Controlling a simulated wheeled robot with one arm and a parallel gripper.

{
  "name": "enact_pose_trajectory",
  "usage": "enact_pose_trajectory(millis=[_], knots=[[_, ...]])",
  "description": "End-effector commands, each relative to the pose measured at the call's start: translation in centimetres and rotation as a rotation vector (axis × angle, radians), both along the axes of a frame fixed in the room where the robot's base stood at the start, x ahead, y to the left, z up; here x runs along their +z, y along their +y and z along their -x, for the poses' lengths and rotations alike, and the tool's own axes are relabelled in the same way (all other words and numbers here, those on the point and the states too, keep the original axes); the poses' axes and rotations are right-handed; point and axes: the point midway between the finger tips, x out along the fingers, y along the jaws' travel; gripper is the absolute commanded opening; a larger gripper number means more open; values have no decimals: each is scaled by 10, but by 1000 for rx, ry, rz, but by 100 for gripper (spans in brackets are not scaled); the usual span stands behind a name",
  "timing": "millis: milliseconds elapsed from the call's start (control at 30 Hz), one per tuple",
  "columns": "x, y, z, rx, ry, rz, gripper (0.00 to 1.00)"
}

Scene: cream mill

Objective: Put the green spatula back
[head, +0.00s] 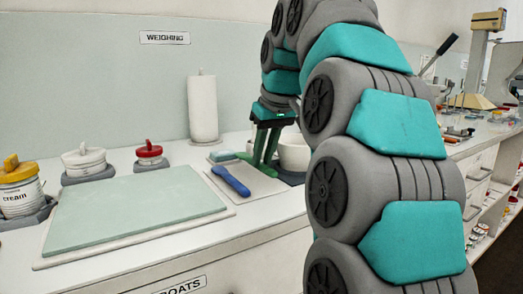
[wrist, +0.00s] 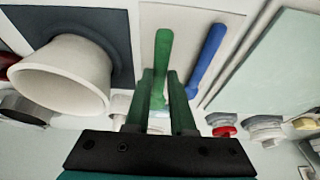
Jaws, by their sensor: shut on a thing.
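My gripper (wrist: 160,82) is shut on the green spatula (wrist: 163,45), whose handle points up between the fingertips in the wrist view. In the head view my gripper (head: 266,162) is low over the pale mat (head: 264,188), and the green spatula (head: 247,159) shows at the fingers, partly hidden by them. A blue spatula (head: 231,180) lies on the mat beside it; it also shows in the wrist view (wrist: 206,62). I cannot tell whether the green spatula touches the mat.
A white bowl (head: 294,151) on a dark base stands right of my gripper. A paper roll (head: 203,108) stands behind. A large pale green board (head: 135,208) lies left, with cream (head: 18,187), white (head: 84,161) and red-lidded (head: 149,153) jars behind it.

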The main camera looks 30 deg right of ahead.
Motion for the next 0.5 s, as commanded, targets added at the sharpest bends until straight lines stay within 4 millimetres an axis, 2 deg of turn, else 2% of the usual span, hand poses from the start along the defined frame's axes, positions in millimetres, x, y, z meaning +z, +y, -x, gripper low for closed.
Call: enact_pose_trajectory(millis=[100, 500], knots=[[-6, -2, -2, 0, 2, -1, 0], [-7, -2, -3, 1, 0, 0, 0]])
